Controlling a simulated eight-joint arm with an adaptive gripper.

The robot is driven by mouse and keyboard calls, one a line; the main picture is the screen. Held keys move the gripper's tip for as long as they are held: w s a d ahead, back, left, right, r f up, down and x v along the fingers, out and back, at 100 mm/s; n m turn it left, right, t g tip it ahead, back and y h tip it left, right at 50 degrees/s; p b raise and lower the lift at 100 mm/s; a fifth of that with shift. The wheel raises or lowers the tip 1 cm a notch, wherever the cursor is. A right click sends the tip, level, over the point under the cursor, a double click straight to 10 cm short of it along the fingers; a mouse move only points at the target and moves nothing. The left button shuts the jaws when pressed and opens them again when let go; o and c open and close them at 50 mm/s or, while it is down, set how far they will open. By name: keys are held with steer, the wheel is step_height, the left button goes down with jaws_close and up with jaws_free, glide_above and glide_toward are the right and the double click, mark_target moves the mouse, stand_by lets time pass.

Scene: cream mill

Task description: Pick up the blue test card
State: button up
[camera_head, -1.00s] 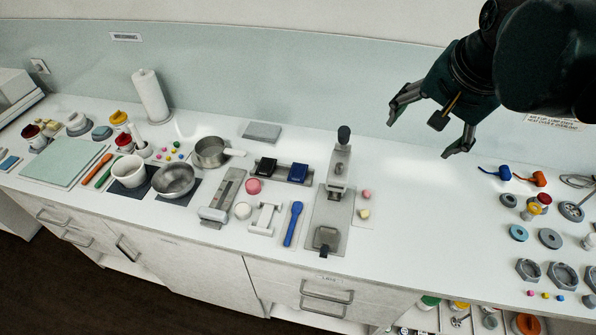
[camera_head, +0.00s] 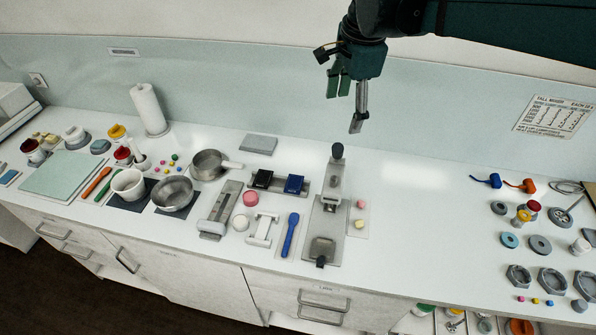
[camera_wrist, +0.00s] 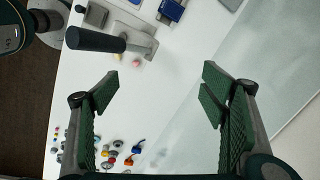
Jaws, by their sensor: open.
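The blue test card (camera_head: 294,184) appears to be the small dark blue block in the rack (camera_head: 279,189) at the middle of the counter, right of a black block (camera_head: 263,178). In the wrist view a blue piece (camera_wrist: 172,10) shows at the top edge, partly cut off, beyond the fingers. My gripper (camera_head: 346,103) is open and empty. It hangs high above the back of the counter, up and to the right of the blue card and well apart from it. Its spread fingers also show in the wrist view (camera_wrist: 158,95).
A grey press with a dark knob (camera_head: 337,151) stands upright just right of the rack. A grey slab (camera_head: 258,144) lies behind the rack. A blue spoon (camera_head: 290,234) and white stand (camera_head: 263,229) lie in front.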

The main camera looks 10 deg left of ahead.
steer(key=w+a+f+m+g+p, duration=0.1)
steer(key=w+a+f+m, duration=0.2)
steer(key=a, duration=0.5)
steer(key=w+a+f+m+g+p, duration=0.1)
steer(key=w+a+f+m+p, duration=0.1)
steer(key=a, duration=0.5)
glide_above(294, 184)
step_height(294, 184, down, 23)
steer(key=shift+a+f+h+b, duration=0.1)
steer(key=shift+f+h+b, duration=0.25)
steer(key=shift+f, duration=0.2)
steer(key=shift+f, duration=0.1)
steer(key=shift+f, duration=1.15)
steer(key=shift+w+f+p, duration=0.1)
steer(key=shift+f+p, duration=0.2)
steer(key=shift+f, duration=2.3)
steer(key=shift+f+b, duration=0.25)
steer(key=shift+b, duration=0.2)
